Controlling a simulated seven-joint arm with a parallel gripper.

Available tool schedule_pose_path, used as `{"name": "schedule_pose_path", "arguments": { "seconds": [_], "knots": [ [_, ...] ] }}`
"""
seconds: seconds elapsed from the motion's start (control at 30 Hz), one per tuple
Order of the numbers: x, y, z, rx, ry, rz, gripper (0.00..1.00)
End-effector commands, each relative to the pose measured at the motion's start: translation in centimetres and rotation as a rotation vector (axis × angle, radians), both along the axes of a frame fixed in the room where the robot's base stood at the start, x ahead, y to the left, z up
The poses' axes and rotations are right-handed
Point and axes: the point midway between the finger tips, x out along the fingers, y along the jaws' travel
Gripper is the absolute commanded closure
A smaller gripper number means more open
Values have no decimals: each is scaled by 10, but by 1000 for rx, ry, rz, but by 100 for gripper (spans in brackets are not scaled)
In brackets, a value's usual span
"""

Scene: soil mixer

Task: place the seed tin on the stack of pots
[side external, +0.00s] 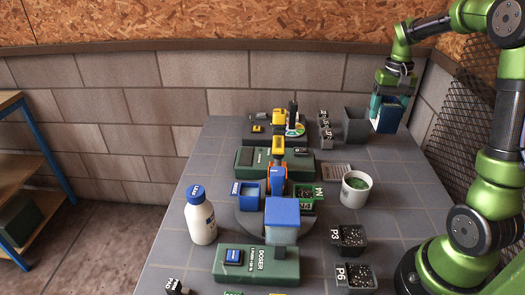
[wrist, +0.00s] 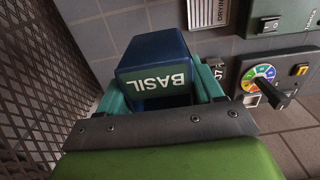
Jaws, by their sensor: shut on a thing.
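A blue tin labelled BASIL (wrist: 165,82) is between the teal fingers of my gripper (wrist: 162,92), which is shut on it. In the side external view the blue tin (side external: 388,119) is at the back right corner of the table, under my gripper (side external: 389,103). The tin looks upright; I cannot tell whether its base touches the table. A tall grey square container (side external: 355,126) stands just left of it. Small dark labelled pots (side external: 325,130) are further left; I cannot tell whether they are stacked. No stack of pots is clearly recognisable.
A mesh panel (wrist: 40,75) is close on the left in the wrist view. A device with a coloured dial (side external: 295,129) stands at the back. Pots P3 (side external: 348,240) and P6 (side external: 356,277), a white tub (side external: 356,188) and green dosers are nearer the front.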

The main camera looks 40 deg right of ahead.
Motion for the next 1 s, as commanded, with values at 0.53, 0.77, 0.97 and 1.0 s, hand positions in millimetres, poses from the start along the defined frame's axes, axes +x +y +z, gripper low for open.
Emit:
{"name": "schedule_pose_path", "arguments": {
  "seconds": [0.53,0.77,0.97,1.0],
  "knots": [
    [99,-77,-15,1,1,-3,68],
    [115,-89,-15,1,1,-1,68],
    [115,-89,-37,4,3,-1,68],
    [115,-89,-42,3,3,-1,68]
  ]
}}
